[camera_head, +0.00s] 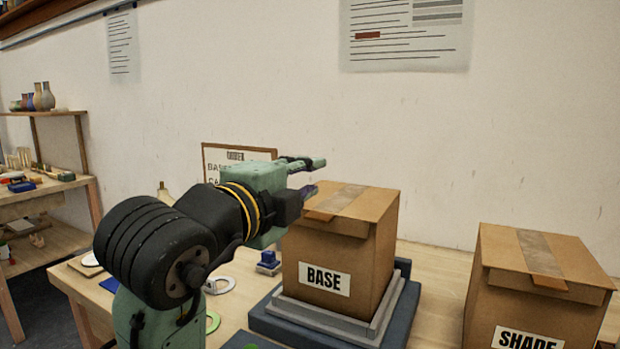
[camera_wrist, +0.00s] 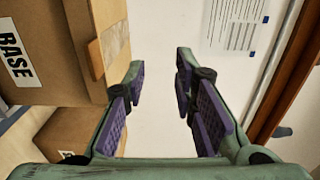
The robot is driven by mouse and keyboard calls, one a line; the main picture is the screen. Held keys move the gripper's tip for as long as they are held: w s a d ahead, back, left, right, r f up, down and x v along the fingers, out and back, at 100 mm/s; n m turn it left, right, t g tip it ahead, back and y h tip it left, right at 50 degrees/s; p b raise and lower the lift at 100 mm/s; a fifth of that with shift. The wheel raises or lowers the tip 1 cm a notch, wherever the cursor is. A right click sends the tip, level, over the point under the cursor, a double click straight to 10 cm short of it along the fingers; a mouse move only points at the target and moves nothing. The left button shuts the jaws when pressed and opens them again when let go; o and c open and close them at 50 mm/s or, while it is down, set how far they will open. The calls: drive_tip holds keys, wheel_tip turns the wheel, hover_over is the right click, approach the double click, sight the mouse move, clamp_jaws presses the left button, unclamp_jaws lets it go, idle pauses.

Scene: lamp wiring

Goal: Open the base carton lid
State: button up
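The base carton (camera_head: 375,262) is a brown cardboard box with a white "BASE" label. It stands upright on a grey stepped stand, and its lid (camera_head: 368,204) lies flat and closed, with a paler tape strip and a small tab (camera_head: 320,215) at the front edge. My gripper (camera_head: 315,176) is beside the lid's upper left, its fingers pointing right. In the wrist view my gripper (camera_wrist: 160,65) is open, with purple pads and nothing between the fingers. There the base carton (camera_wrist: 50,40) lies left of the fingers, its tab (camera_wrist: 97,58) near the left finger; contact is not visible.
The shade carton (camera_head: 550,265) stands closed to the right on the wooden table (camera_head: 440,285). A framed sign (camera_head: 222,158), partly hidden by my arm, stands behind. A small blue part (camera_head: 268,262) and several rings lie left of the stand. Shelves (camera_head: 45,195) are far left.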

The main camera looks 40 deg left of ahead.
drive_tip(key=s+d+r+p, duration=0.1)
drive_tip(key=s+d+r, duration=0.1)
drive_tip(key=s, duration=0.5)
drive_tip(key=shift+s, duration=0.3)
idle(0.3)
drive_tip(key=shift+a+r, duration=0.1)
idle(0.7)
